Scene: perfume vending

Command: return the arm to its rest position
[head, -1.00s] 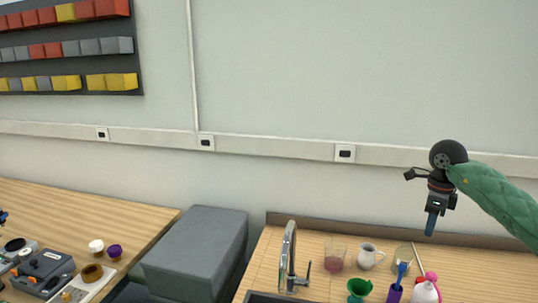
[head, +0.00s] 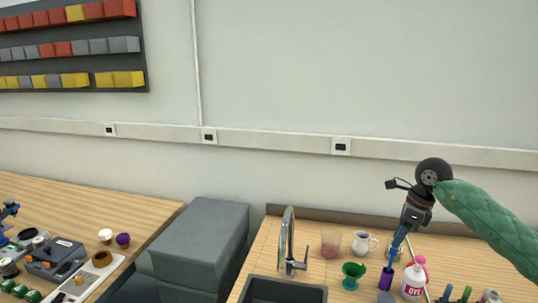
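My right arm, in a green quilted sleeve, comes in from the right edge. My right gripper (head: 394,252) hangs over the right-hand wooden counter, pointing down and slightly left. Its blue fingers show edge-on, so I cannot tell whether they are open or shut. Their tips overlap in the picture with a blue item standing in a purple cup (head: 385,279); whether they touch is unclear. My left gripper is not in view.
Around the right gripper stand a white-and-pink DYE bottle (head: 412,283), green goblet (head: 353,274), white jug (head: 362,243) and pink-tinted glass (head: 331,244). A tap (head: 287,240) rises by the sink (head: 283,291). The left table (head: 90,205) holds several devices.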

